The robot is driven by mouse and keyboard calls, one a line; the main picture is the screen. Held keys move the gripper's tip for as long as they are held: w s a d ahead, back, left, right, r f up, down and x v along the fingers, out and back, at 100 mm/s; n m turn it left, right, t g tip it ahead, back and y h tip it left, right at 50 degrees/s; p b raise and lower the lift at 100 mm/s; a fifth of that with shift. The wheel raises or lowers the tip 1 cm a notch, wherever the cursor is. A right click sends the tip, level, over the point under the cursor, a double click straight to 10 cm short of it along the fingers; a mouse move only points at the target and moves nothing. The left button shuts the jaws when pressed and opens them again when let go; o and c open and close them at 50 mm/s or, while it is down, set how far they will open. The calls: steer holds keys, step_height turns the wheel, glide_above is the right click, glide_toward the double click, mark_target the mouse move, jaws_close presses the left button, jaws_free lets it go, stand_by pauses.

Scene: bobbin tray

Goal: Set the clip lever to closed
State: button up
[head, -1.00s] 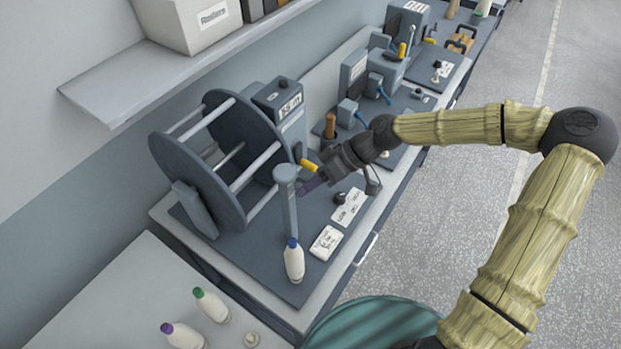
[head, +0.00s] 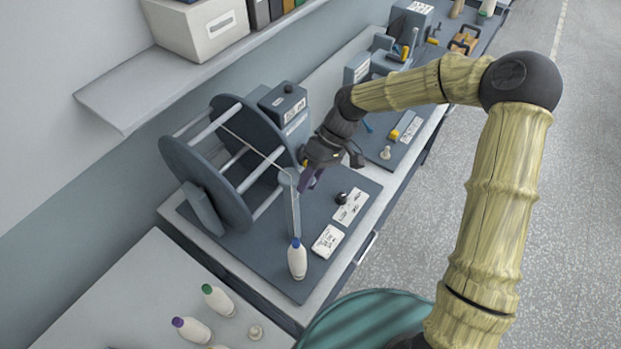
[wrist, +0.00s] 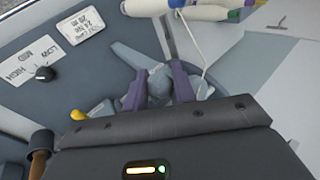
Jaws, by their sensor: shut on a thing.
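The clip stands on a slim blue-grey post (head: 293,212) on the dark bench plate, to the right of the large reel (head: 215,170). In the wrist view, a blue-grey clip lever (wrist: 159,78) lies between the purple fingertips of my gripper (wrist: 160,86), which is shut on it. In the head view my gripper (head: 306,182) is at the top of the post, on its right side. The lever's exact angle is hidden by the fingers. A pale thread (head: 256,149) runs from the reel towards the post top, and it passes right of the fingers in the wrist view (wrist: 194,45).
A white bottle with a blue cap (head: 297,260) stands in front of the post. A black knob (head: 341,198) and white label cards (head: 327,241) lie to the right. A yellow-tipped handle (wrist: 79,114) is close to my gripper.

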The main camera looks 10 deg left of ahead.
steer(key=o, duration=1)
steer(key=b+v, duration=0.5)
steer(key=v, duration=1.2)
steer(key=shift+w+r, duration=0.15)
steer(key=shift+r, duration=0.05)
